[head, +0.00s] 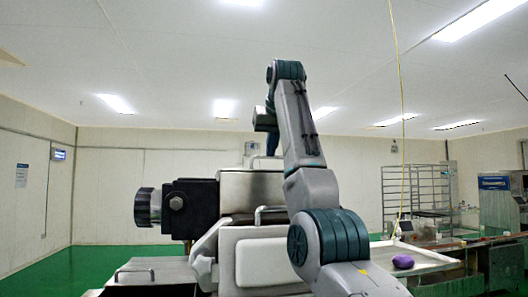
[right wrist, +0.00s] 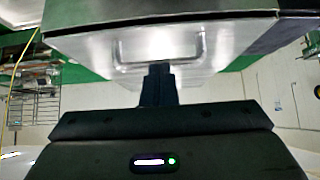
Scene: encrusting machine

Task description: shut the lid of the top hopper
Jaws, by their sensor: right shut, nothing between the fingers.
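The top hopper (head: 250,188) is a metal box on the machine in the middle of the head view. Its lid (head: 247,164) looks to lie level along the top, partly hidden by my right arm; I cannot tell if it is fully down. My right gripper (head: 271,148) points down at the top of the hopper, its fingertips small and dark. In the right wrist view the shut, empty fingers (right wrist: 157,82) are close to a shiny metal surface with a bar handle (right wrist: 155,45); contact is unclear. My left gripper is not in view.
A black round knob and block (head: 190,207) stick out at the machine's left. A white tray (head: 430,262) with a purple object (head: 403,261) is at the right. A wire rack (head: 415,195) stands behind. Green floor at the left is free.

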